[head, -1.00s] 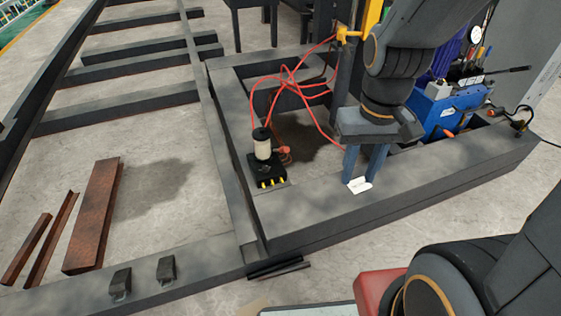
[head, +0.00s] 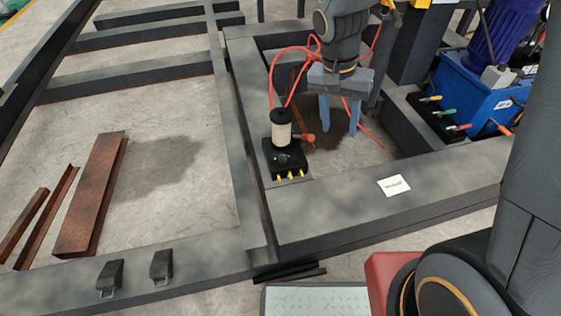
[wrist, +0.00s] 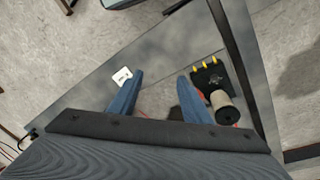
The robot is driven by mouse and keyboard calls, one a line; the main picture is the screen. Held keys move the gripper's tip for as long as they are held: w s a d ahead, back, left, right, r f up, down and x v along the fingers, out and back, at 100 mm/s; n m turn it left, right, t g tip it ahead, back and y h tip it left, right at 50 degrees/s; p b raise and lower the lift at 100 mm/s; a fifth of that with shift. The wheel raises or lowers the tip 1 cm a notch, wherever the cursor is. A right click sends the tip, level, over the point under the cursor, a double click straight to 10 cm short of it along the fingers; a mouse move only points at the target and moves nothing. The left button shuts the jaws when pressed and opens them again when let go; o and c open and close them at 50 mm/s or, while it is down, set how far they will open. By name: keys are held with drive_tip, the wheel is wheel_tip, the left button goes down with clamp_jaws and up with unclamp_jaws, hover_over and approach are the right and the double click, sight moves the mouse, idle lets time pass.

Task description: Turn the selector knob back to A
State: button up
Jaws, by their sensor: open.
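A black block (head: 286,160) with several yellow tips along its front sits on the dark frame beam. A pale cylinder with a black cap (head: 281,130) stands on it, and a red-orange part (head: 305,139) sticks out beside it. A small dark round part on the block's top may be the selector knob (head: 284,157); its letters and pointer cannot be read. The block also shows at the right in the wrist view (wrist: 209,78). My gripper (head: 340,128) is open and empty, pointing down right of the block, apart from it. Its two blue fingers also show in the wrist view (wrist: 160,76).
A white label card (head: 393,186) lies on the front beam. Red hoses (head: 292,62) loop behind the block. A blue power unit (head: 478,95) with coloured levers stands at the right. Rusty steel pieces (head: 92,195) lie on the floor at the left.

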drive_tip(key=w+a+f+m+h+b, duration=0.1)
drive_tip(key=w+a+f+b, duration=0.25)
drive_tip(key=f, duration=0.25)
drive_tip(key=w+a+f+m+b, duration=0.2)
drive_tip(key=w+a+f+b, duration=0.1)
drive_tip(key=w+f, duration=0.25)
drive_tip(key=m+t+h+b, duration=0.15)
drive_tip(key=m+b, duration=0.25)
drive_tip(key=b, duration=0.4)
approach(283, 156)
drive_tip(key=shift+t+y, duration=0.25)
drive_tip(key=shift+t, duration=0.1)
drive_tip(key=x, duration=0.2)
drive_tip(key=b+x, duration=0.1)
drive_tip(key=x, duration=0.5)
drive_tip(key=shift+s+d+f+b, duration=0.15)
drive_tip(key=shift+s+b, duration=0.1)
drive_tip(key=shift+b, duration=0.05)
drive_tip(key=c, duration=1)
